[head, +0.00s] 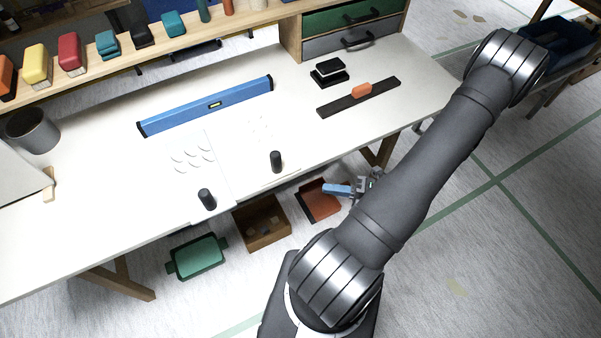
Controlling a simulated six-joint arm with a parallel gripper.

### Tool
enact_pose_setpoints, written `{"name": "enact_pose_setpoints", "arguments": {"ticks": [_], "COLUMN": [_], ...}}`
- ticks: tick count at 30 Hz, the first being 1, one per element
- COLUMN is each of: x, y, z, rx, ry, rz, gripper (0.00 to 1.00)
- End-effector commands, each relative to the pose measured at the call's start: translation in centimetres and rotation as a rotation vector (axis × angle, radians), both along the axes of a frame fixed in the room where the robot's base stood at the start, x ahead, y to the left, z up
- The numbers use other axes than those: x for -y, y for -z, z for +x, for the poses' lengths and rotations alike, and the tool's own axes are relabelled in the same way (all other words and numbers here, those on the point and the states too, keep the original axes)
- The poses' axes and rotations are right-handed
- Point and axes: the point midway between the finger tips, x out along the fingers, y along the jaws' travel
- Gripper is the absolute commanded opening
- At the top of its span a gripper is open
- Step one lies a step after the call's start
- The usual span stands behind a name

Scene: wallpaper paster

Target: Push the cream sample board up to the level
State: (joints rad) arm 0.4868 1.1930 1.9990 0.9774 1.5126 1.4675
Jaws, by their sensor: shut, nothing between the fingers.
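The blue level (180,117) lies slantwise across the white table. In front of it lie two very pale boards, nearly the table's colour. The left board (211,176) bears several pale ovals and a black knob (207,199) near its front end. The right board (263,150) bears small faint marks and a black knob (276,161) near its front end. I cannot tell by colour which is the cream one. A gap shows between the right board and the level. My gripper (332,189), with blue fingers, is shut and empty, off the table's front edge, right of both knobs.
A black block (329,72) and a dark strip with an orange grip (361,90) lie at the table's right. A grey pot (33,130) stands at left. Below the front edge are a green tray (196,257), a wooden box (262,240) and an orange-brown tray (318,207).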

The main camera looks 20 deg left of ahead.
Motion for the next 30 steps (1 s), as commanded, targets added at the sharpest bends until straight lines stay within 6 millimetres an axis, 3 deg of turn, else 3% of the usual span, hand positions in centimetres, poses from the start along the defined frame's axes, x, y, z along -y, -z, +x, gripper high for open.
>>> {"name": "enact_pose_setpoints", "arguments": {"ticks": [7, 14, 23, 30], "x": [-3.1, -4.8, -6.6, -9.6], "y": [-1.8, -3.2, -5.9, -9.2], "z": [-2.4, -4.3, -4.1, -2.8], "rx": [0.471, 1.010, 1.685, 2.128], "ry": [-0.432, -0.939, -1.633, -2.165], "rz": [-0.110, -0.078, 0.210, 0.634], "gripper": [0.00, 0.00, 0.00, 0.00]}}
